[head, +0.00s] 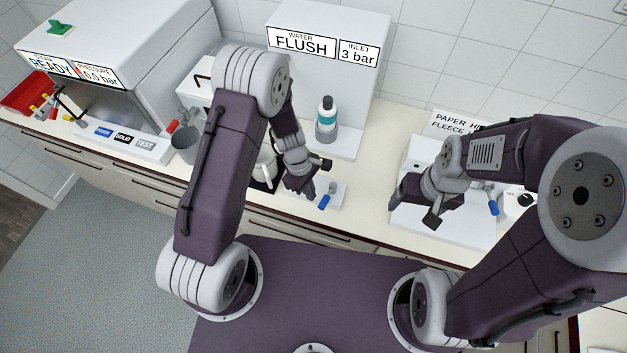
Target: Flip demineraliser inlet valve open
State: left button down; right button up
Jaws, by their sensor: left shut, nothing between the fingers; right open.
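A small valve with a blue lever (324,202) sits on a white base at the counter's front, below the white panel (330,55) reading "WATER FLUSH" and "INLET 3 bar". A bottle-like cylinder (326,115) with a teal band stands upright in front of that panel. My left gripper (304,187) is shut and empty, just left of the blue lever; I cannot tell whether they touch. My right gripper (424,208) is open and empty, in front of the white unit labelled "PAPER" and "FLEECE". Which valve is the demineraliser inlet is not labelled legibly.
Another blue lever (493,207) is on the right white unit (445,228), close to my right arm. At left are a grey cup (186,146), a white machine (120,45) reading "READY", and a red bin (27,94). My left arm hides part of the counter.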

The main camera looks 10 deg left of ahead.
pick_arm(q)
jog(key=a+v, duration=0.2)
jog(key=v, duration=0.8)
jog(key=shift+w+a, duration=0.2)
jog(key=shift+w, duration=0.2)
pick_arm(e)
jog(key=shift+w+a+r, duration=0.15)
jog(key=shift+w+a, duration=0.05)
jog(key=shift+a, duration=0.2)
jog(key=shift+w+a+r, duration=0.1)
jog(key=shift+w+a, duration=0.05)
jog(key=shift+a, duration=0.25)
